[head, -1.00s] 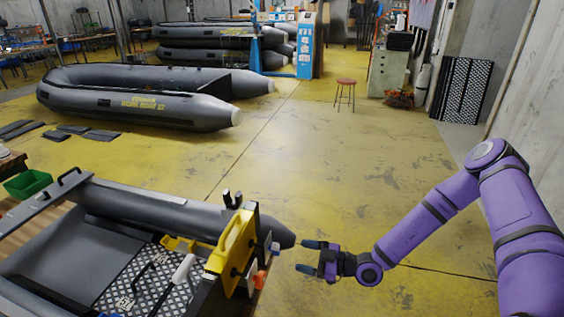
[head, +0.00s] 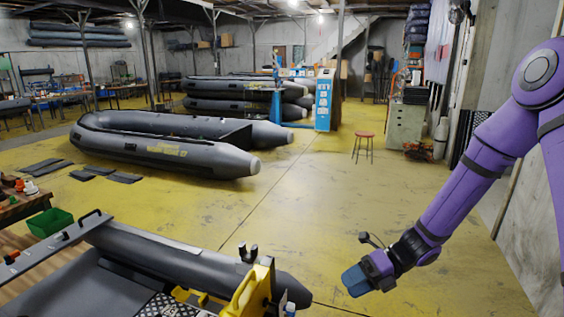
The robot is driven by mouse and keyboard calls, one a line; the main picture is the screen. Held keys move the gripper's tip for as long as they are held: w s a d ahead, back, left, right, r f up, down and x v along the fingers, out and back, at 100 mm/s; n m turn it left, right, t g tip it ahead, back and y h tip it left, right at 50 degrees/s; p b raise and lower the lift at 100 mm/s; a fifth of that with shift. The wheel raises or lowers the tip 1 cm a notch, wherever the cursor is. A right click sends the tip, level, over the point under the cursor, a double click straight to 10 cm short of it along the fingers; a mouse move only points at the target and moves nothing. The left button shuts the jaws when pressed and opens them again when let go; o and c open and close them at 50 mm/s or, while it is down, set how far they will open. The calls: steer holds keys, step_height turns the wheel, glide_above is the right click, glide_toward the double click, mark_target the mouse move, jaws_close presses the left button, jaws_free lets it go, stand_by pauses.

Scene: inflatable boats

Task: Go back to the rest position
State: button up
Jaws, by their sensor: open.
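My gripper (head: 362,262) is at the lower right of the head view, on the end of my purple arm. It is empty, over the yellow floor. Its dark blue fingertips point left and downward, and its jaws are seen at an angle. To its left, apart from it, is the near grey inflatable boat (head: 175,252), with a yellow piece (head: 248,290) at its stern. The bottom edge of the picture cuts off the boat.
A grey boat (head: 165,150) lies on the floor behind, with stacked boats (head: 235,98) farther back. A red stool (head: 363,146) stands before a grey cabinet (head: 405,123). A green bin (head: 50,222) is at left. The middle floor is clear.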

steer(key=s+d+r+n+t+h, duration=0.2)
steer(key=s+d+r+n+h, duration=0.2)
steer(key=r+n, duration=0.6)
steer(key=s+d+r+n+t+h, duration=0.3)
steer(key=s+d+r+n+h, duration=0.1)
steer(key=s+r+n, duration=0.5)
steer(key=s+d+r+n+t+h, duration=0.2)
steer(key=s+d+r+n+h, duration=0.2)
steer(key=s+r+n, duration=0.3)
step_height(320, 180, up, 4)
steer(key=d+n, duration=0.1)
steer(key=n, duration=0.3)
steer(key=shift+s+d+t+h, duration=0.2)
steer(key=shift+d+t+h, duration=0.1)
steer(key=shift+c, duration=0.5)
